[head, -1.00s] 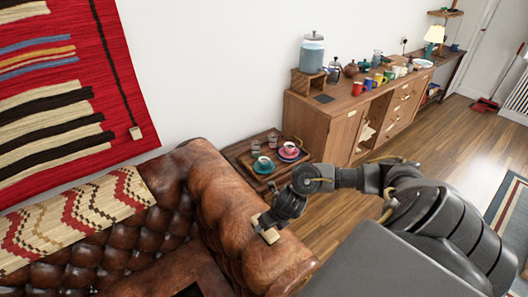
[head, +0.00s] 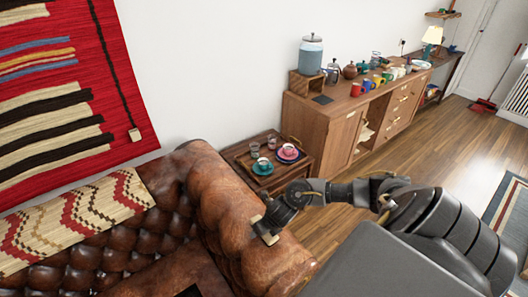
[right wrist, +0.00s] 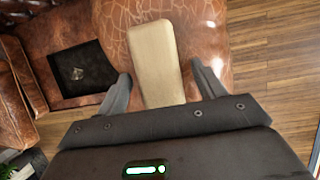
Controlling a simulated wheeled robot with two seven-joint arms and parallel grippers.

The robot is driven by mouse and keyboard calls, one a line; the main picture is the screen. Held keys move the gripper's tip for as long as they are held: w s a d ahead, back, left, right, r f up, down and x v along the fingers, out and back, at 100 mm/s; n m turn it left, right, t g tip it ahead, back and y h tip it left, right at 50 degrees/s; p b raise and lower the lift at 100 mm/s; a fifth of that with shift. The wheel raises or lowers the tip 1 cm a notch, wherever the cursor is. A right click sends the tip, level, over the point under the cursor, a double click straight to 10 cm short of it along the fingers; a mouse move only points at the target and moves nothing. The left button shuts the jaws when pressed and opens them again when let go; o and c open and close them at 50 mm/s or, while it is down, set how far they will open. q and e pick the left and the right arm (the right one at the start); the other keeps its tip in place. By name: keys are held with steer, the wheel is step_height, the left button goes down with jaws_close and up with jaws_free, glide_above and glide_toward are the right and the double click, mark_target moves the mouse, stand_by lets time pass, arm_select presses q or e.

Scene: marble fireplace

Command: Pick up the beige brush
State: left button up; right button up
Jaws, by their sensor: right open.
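The beige brush (right wrist: 156,62) lies on the brown leather sofa arm, seen in the right wrist view as a long pale block. It also shows in the head view (head: 264,232), partly covered by my gripper. My right gripper (right wrist: 162,82) is open, with one finger on each side of the brush's near part. Whether the fingers touch it I cannot tell. The brush's near end is hidden behind the gripper body. My left gripper is not in view.
The leather sofa (head: 215,205) carries a patterned throw (head: 90,220). A side table with a tray (head: 245,172) of cups and glasses stands just beyond the sofa arm. A wooden sideboard (head: 325,135) stands behind. Wooden floor (head: 340,225) is open at right.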

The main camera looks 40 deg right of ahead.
steer(key=shift+f+b, duration=0.3)
stand_by(0.5)
steer(key=c, duration=1.1)
